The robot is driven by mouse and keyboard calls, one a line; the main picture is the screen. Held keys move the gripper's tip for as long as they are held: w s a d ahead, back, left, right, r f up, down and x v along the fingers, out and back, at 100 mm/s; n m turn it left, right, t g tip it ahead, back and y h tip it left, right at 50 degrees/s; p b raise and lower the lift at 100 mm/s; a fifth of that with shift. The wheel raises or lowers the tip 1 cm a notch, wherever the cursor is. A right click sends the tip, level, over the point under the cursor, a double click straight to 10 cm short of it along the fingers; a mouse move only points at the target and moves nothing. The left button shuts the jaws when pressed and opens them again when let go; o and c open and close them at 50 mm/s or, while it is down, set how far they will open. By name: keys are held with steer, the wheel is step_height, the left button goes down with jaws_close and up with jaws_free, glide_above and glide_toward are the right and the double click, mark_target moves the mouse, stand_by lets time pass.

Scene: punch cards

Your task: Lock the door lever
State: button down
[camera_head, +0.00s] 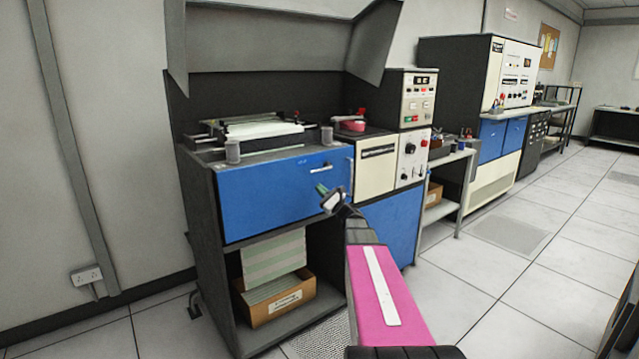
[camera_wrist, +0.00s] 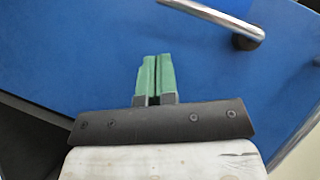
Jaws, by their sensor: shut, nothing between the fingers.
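The blue door panel (camera_head: 270,190) is on the front of the dark cabinet, below its worktop. In the wrist view the same blue panel (camera_wrist: 80,50) fills most of the background. A silver door lever (camera_wrist: 212,15) lies across the top right of the wrist view, running up and left from its round pivot (camera_wrist: 246,39). In the head view a small silver bar, likely this lever (camera_head: 321,168), sits at the panel's upper right. My gripper (camera_head: 320,188) is in front of the panel, just below that bar. Its green fingertips (camera_wrist: 155,56) are together, empty and apart from the lever.
An open shelf below the panel holds a cardboard box (camera_head: 275,300) of cards. A cream machine (camera_head: 376,170) with controls stands right of the panel. A side table (camera_head: 445,165) stands farther right. The tiled floor (camera_head: 540,270) at the right is mostly clear.

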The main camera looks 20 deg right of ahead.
steer(key=s+d+f, duration=0.2)
steer(key=s+f, duration=0.3)
steer(key=s, duration=0.2)
steer(key=shift+s+d, duration=0.25)
steer(key=shift+d, duration=0.1)
steer(key=s+a+f+n+g+h, duration=0.1)
steer(key=s+a+f+n+g, duration=0.3)
steer(key=a+f+n+g, duration=0.4)
steer(key=s+a+f+n+g+h, duration=0.1)
steer(key=s+a+f+n+g, duration=0.4)
steer(key=a, duration=0.6)
steer(key=s+d+f+n+g+h, duration=0.1)
steer(key=s+f+n+g+h, duration=0.5)
steer(key=s+f+n+h, duration=0.3)
steer(key=shift+s+d+f+h, duration=0.25)
steer(key=shift+s+f+h, duration=0.15)
steer(key=shift+s+h, duration=1.6)
steer(key=c, duration=1.8)
jaws_free()
steer(key=shift+s+y, duration=0.25)
steer(key=shift+y, duration=0.05)
